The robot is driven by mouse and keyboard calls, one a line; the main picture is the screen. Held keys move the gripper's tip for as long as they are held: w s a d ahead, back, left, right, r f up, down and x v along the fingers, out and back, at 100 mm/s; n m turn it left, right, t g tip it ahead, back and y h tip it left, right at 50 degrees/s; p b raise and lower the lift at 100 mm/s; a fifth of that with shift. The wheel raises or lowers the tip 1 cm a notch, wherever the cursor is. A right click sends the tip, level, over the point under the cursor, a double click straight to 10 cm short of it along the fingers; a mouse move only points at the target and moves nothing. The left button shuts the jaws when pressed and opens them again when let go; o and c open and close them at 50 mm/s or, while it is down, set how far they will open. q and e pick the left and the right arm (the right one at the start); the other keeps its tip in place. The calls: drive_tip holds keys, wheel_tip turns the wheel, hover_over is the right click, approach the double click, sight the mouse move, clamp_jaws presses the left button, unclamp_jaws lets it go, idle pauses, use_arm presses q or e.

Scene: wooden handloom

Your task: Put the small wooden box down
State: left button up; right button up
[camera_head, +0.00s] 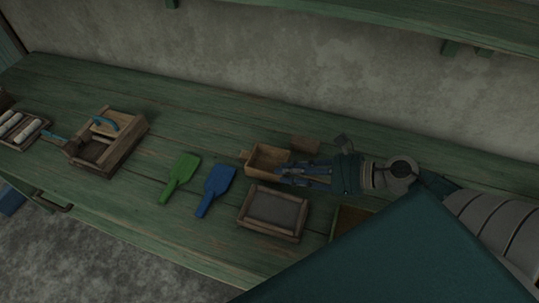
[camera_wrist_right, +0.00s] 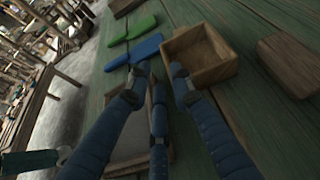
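The small wooden box (camera_head: 249,170) is open-topped and stands on the green plank table, in the middle of the head view. In the right wrist view the box (camera_wrist_right: 211,76) is at upper centre, upright, and looks empty. My right gripper (camera_head: 284,171) reaches in from the right at the box's right side. In the wrist view its fingers (camera_wrist_right: 155,80) are spread apart with nothing clearly between them. One fingertip overlaps the box's near corner; I cannot tell whether it touches. My left gripper is not in view.
A wooden block (camera_head: 306,143) lies behind the box. A framed grey tray (camera_head: 272,233) is in front. A blue scoop (camera_head: 217,183) and a green scoop (camera_head: 180,174) lie left, beyond them a wooden toolbox (camera_head: 126,150). Another box (camera_head: 346,222) is partly hidden.

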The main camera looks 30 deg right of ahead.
sight(260, 171)
drive_tip(key=shift+w+a+f, duration=0.2)
drive_tip(key=shift+w+a, duration=0.05)
drive_tip(key=shift+w, duration=0.1)
drive_tip(key=p+x, duration=0.1)
drive_tip(key=x, duration=0.2)
drive_tip(key=shift+w+a+f, duration=0.2)
drive_tip(key=shift+w, duration=0.05)
drive_tip(key=shift+w+a+f, duration=0.25)
drive_tip(key=shift+w+a, duration=0.15)
drive_tip(key=shift+w, duration=0.1)
drive_tip(key=p+x, duration=0.1)
drive_tip(key=x, duration=0.2)
drive_tip(key=shift+w+f, duration=0.25)
drive_tip(key=shift+f, duration=0.05)
drive_tip(key=shift+w+a+f, duration=0.15)
drive_tip(key=shift+a, duration=0.05)
drive_tip(key=shift+f, duration=0.1)
drive_tip(key=shift+c, duration=0.5)
clamp_jaws()
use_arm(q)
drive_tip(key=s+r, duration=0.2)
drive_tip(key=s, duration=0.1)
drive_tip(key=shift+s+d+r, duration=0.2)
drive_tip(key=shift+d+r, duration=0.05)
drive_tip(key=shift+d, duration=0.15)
